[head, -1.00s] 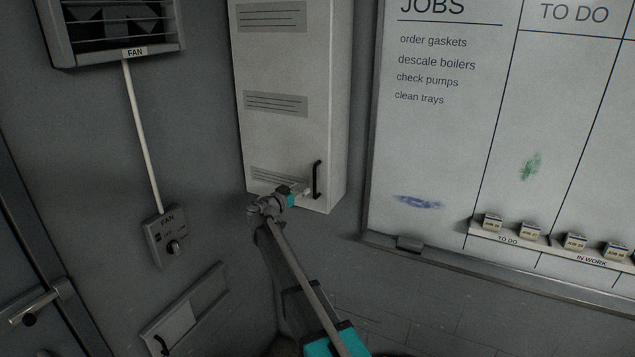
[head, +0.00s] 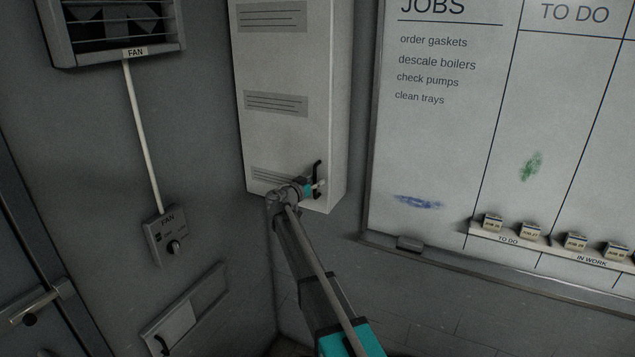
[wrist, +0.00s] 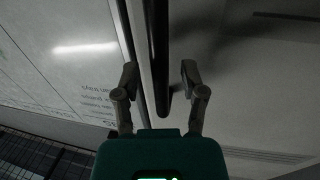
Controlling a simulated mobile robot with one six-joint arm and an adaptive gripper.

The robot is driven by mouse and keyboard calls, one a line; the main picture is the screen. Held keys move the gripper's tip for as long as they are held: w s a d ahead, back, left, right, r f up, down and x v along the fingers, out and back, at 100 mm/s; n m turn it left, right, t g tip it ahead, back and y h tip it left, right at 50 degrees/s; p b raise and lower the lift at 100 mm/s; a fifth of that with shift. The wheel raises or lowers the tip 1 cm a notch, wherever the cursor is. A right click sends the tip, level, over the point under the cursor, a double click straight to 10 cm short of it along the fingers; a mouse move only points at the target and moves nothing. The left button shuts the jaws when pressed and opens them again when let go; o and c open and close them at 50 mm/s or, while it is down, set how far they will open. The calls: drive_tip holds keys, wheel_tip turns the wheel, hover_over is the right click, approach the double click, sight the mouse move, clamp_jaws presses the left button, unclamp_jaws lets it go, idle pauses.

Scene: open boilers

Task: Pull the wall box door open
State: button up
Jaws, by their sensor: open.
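The wall box (head: 290,110) is a tall pale cabinet on the wall, and its door looks closed. Its black upright handle (head: 317,170) is at the lower right of the door. My gripper (head: 318,186) is at the lower part of the handle and hides some of it in the head view. In the wrist view my gripper (wrist: 160,75) is open, with one finger on each side of the dark handle bar (wrist: 159,50). Both fingers look apart from the bar. The door face (wrist: 245,70) fills the right of the wrist view.
A whiteboard (head: 440,150) with a ledge of several small blocks is right of the box. A fan switch (head: 167,240) and a fan grille (head: 115,25) are on the left wall. A hatch with a dark handle (head: 185,310) is low on that wall.

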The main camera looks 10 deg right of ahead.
clamp_jaws()
